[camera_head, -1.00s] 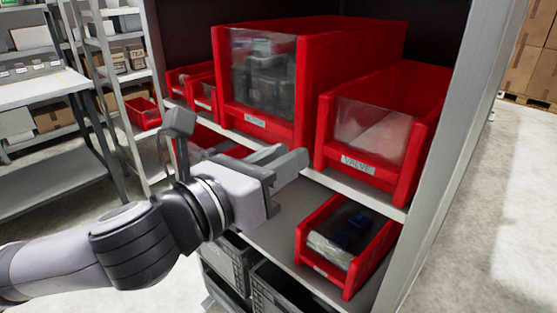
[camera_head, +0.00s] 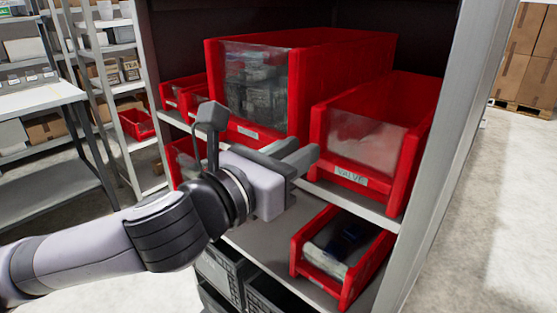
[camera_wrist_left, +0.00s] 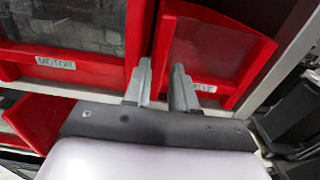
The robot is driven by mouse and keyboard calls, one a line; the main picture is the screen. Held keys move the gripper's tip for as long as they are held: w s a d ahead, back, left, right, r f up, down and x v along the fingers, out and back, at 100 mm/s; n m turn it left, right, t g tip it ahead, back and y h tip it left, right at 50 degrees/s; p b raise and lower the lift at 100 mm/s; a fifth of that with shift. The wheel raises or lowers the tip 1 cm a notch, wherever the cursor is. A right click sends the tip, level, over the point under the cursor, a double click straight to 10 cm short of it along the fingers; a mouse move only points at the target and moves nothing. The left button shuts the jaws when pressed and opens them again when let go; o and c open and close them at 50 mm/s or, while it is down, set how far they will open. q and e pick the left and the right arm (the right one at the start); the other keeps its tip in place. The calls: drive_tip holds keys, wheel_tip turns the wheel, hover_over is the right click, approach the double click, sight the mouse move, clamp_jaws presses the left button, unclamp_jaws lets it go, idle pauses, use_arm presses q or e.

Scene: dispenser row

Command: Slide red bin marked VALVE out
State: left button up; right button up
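The red VALVE bin (camera_head: 405,150) sits on the shelf at the right in the head view, with a clear front panel and a VALVE label (camera_head: 350,177). It also shows in the left wrist view (camera_wrist_left: 238,40), its label partly hidden by a finger. My left gripper (camera_head: 304,153) is at the bin's lower left front corner. In the left wrist view its two fingers (camera_wrist_left: 163,68) are apart, with the bin's red left edge visible between them. I cannot tell whether they touch it. My right gripper is not in view.
The larger red MOTOR bin (camera_head: 340,80) stands close on the left; its label (camera_wrist_left: 56,63) shows in the left wrist view. A smaller red bin (camera_head: 372,262) is on the shelf below. A grey upright (camera_head: 455,110) borders the VALVE bin's right side.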

use_arm(q)
drive_tip(key=shift+x, duration=1.35)
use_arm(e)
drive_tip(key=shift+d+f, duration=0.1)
use_arm(q)
clamp_jaws()
drive_tip(key=shift+a, duration=0.1)
